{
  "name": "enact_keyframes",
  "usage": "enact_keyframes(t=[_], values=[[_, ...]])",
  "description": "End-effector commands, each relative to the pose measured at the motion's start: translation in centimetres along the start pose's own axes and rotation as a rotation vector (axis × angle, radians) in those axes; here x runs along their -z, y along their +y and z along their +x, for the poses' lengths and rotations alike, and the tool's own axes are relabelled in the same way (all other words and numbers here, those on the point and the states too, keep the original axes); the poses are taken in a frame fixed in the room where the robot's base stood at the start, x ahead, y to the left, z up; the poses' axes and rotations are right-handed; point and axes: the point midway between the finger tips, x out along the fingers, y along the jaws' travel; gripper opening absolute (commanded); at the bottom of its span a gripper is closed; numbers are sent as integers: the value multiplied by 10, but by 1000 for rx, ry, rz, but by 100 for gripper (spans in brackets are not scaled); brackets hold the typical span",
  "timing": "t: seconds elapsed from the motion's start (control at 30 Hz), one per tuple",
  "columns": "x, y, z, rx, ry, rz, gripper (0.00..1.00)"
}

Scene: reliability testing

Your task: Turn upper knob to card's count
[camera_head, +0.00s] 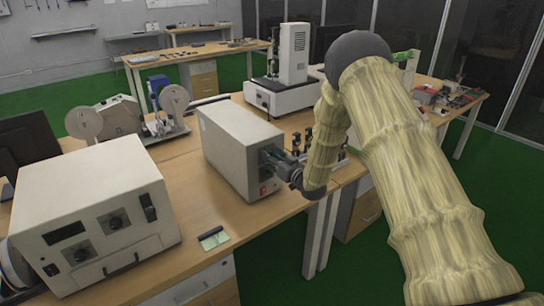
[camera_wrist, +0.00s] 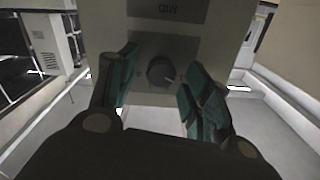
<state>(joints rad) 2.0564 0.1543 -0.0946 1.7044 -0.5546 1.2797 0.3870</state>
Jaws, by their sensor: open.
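My gripper (camera_head: 268,157) is at the front panel of a beige box instrument (camera_head: 225,145) in the middle of the bench. In the wrist view my gripper (camera_wrist: 162,64) is open, with one teal finger on each side of a dark round knob (camera_wrist: 159,71) with a light pointer line. I cannot tell whether the fingers touch it. A dark plate with upside-down lettering, seemingly "MID", shows beyond the knob. In the head view the knob is hidden by my gripper. A small green and pale card (camera_head: 214,238) lies on the bench; its marks are too small to read.
A second beige instrument (camera_head: 95,210) with two knobs stands at the left. A reel device (camera_head: 165,108) stands behind it. A white tall machine (camera_head: 291,60) is at the back. Bare bench lies around the card, near the front edge.

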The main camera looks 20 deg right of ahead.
Motion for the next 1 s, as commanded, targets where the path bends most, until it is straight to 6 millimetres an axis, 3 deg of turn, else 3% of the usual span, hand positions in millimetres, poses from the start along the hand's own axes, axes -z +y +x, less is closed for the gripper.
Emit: enact_keyframes(t=[0.3,0.57,1.0], values=[[0,0,2,0,0,0,49],[0,0,2,0,0,0,4],[-1,2,2,-2,1,84,4]])
